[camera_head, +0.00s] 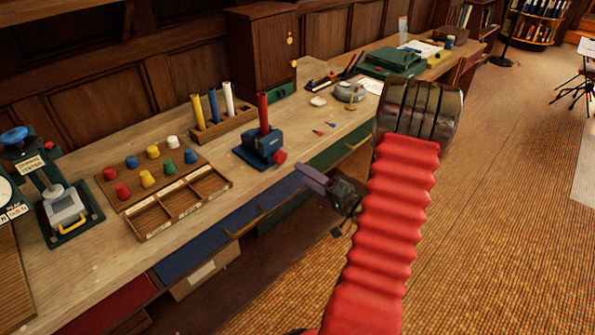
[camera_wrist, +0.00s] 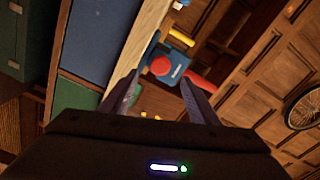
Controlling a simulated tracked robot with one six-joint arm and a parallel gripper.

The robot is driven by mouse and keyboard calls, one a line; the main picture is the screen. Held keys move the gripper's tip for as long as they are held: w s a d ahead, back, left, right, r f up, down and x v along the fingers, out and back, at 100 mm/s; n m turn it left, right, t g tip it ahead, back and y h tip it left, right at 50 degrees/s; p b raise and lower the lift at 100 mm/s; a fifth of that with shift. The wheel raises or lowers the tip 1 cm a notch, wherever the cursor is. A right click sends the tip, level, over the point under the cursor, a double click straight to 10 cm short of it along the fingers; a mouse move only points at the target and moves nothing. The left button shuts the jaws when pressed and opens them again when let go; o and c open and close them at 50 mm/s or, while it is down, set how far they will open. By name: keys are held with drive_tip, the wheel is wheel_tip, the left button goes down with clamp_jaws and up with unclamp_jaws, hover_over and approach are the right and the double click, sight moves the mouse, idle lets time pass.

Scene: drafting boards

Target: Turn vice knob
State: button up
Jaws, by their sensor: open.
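The blue vice (camera_head: 258,150) stands near the front edge of the wooden bench in the head view, with a red rod (camera_head: 263,112) upright in it. Its red knob (camera_head: 280,157) faces the front. In the wrist view the blue vice (camera_wrist: 172,75) and its round red knob (camera_wrist: 161,66) appear ahead, between the fingertips in the picture. My gripper (camera_head: 305,173) is off the bench front, to the right of the knob and apart from it. The wrist view shows my gripper (camera_wrist: 159,80) open, its two fingers spread with nothing between them.
A rack of coloured rods (camera_head: 222,124) stands behind the vice. A board of coloured knobs (camera_head: 150,172) and a sectioned wooden tray (camera_head: 183,204) lie to the left. Several small items lie on the bench to the right. Drawers (camera_head: 205,250) line the bench front.

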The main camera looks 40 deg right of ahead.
drive_tip(key=shift+s, duration=2.3)
drive_tip(key=s+d+f+n+g+h, duration=0.1)
drive_tip(key=s+d+f+g+h, duration=0.3)
drive_tip(key=f, duration=0.3)
drive_tip(key=s+d+f+n+g+h, duration=0.1)
drive_tip(key=s+d+f+g, duration=0.3)
drive_tip(key=f+g, duration=0.2)
drive_tip(key=a+r+n+y, duration=0.1)
drive_tip(key=a+r+n, duration=0.3)
drive_tip(key=a+r, duration=0.5)
drive_tip(key=s+a+r+n+g+y, duration=0.1)
drive_tip(key=a+r, duration=0.9)
drive_tip(key=a, duration=1.1)
drive_tip(key=a+r+n+g+y, duration=0.1)
drive_tip(key=a+r+n+y, duration=0.1)
drive_tip(key=a+r+n, duration=0.4)
drive_tip(key=a+r, duration=0.4)
drive_tip(key=a, duration=0.5)
drive_tip(key=shift+s+n, duration=0.15)
drive_tip(key=shift+n, duration=0.15)
